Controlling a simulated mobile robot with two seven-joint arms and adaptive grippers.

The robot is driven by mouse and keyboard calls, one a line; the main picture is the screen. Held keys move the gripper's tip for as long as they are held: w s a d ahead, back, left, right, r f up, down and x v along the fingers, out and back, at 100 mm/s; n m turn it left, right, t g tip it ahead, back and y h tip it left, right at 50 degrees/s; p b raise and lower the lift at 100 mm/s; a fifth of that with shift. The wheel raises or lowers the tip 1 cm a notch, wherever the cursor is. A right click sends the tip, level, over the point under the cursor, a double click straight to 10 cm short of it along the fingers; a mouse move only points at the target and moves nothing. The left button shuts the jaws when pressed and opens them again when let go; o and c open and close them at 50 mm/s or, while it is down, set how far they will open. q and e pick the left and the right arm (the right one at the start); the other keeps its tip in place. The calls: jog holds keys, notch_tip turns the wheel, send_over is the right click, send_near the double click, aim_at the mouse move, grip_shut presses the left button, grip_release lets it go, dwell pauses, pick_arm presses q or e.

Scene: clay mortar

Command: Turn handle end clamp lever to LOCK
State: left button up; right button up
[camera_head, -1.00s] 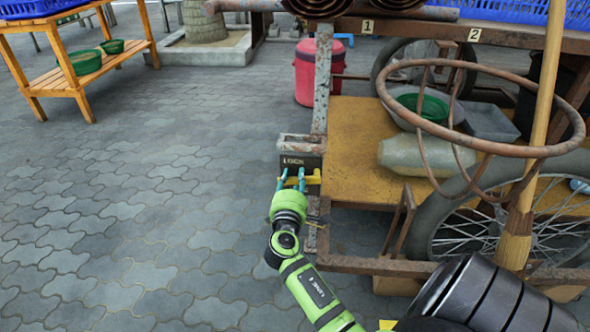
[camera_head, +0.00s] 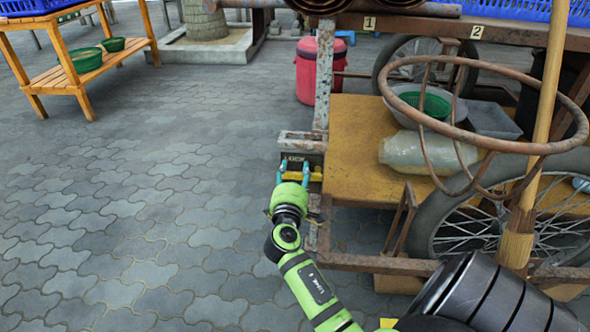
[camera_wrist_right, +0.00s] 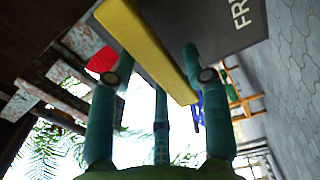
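The yellow clamp lever (camera_head: 316,177) is at the end of the cart's handle, below a dark label plate (camera_head: 292,157) whose lettering is too small to read surely in the head view. In the right wrist view the lever (camera_wrist_right: 150,42) is a yellow bar crossing diagonally between the fingers, and the plate (camera_wrist_right: 205,25) shows the letters "FR", cut off at the edge. My right gripper (camera_head: 293,171) has teal fingers spread around the lever; it also shows in the wrist view (camera_wrist_right: 160,80). Its fingers stand apart, and firm contact cannot be told. My left gripper is not in view.
The rusty cart frame (camera_head: 325,80) and its yellow shelf (camera_head: 350,150) are right of the gripper. A rusty ring (camera_head: 485,145) and a spoked wheel (camera_head: 450,235) stand further right. Paved floor (camera_head: 150,200) is free on the left.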

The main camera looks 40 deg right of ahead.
jog(key=shift+s+f, duration=0.1)
jog(key=shift+s+a, duration=0.2)
jog(key=shift+a, duration=0.1)
jog(key=v, duration=1.1)
jog(key=shift+a, duration=0.1)
